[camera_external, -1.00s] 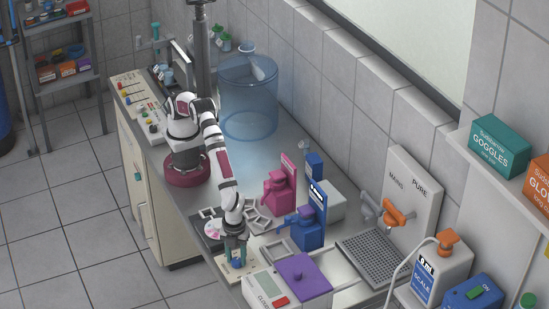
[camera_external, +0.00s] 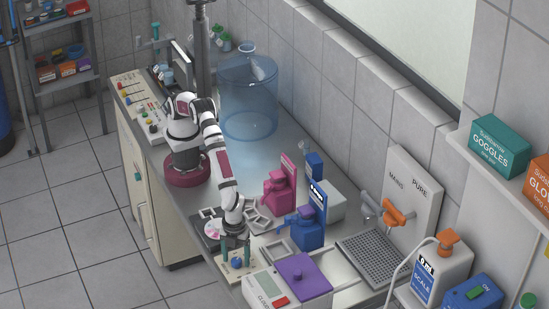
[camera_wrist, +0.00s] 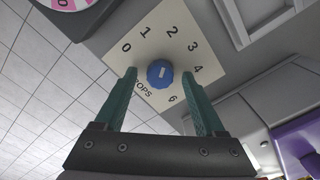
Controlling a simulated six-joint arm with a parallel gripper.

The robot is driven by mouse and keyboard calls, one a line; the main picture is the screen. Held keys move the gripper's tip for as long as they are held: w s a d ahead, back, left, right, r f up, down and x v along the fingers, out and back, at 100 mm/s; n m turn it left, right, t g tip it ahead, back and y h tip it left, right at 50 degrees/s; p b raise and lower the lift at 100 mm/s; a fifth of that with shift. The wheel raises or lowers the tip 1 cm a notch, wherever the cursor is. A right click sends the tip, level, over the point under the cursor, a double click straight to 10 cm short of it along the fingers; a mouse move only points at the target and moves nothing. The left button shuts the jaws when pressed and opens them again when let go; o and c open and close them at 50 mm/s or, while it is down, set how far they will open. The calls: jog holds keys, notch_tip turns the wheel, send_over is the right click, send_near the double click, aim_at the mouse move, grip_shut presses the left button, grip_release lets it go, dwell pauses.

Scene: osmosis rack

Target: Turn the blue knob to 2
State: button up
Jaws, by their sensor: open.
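The blue knob (camera_wrist: 160,73) sits on a cream dial plate (camera_wrist: 190,62) marked 0, 1, 2, 3, 4 and 6, with letters reading "OPS" partly visible. A short white mark shows on the knob's top, running roughly up and down in the wrist view; I cannot tell exactly which number it points to. My gripper (camera_wrist: 160,74) is open, its two green fingers apart on either side of the knob in that view, with gaps between. In the external view, the knob (camera_external: 237,263) shows below and between the fingers of my gripper (camera_external: 236,259).
A scale with a purple lid (camera_external: 303,275) stands right of the dial plate. Blue (camera_external: 305,232) and magenta (camera_external: 279,194) dispensers stand behind it. A round pink-and-white dial (camera_external: 214,229) lies left of my gripper. The bench's front edge is close.

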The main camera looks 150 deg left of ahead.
aim_at(236, 260)
notch_tip(236, 260, up, 16)
jog(key=shift+f, duration=0.15)
dwell(0.3)
jog(key=s+a+r+n, duration=0.1)
jog(key=s+a+r, duration=0.2)
jog(key=s+r, duration=0.55)
jog(key=s+a+f+n+y, duration=0.1)
jog(key=s+a+f, duration=0.1)
jog(key=s, duration=1.2)
jog(key=s+a+f+n, duration=0.1)
jog(key=s+a+f, duration=0.1)
jog(key=s, duration=1.2)
jog(key=shift+s+f+y, duration=0.35)
jog(key=shift+y, duration=0.05)
jog(key=shift+c, duration=0.2)
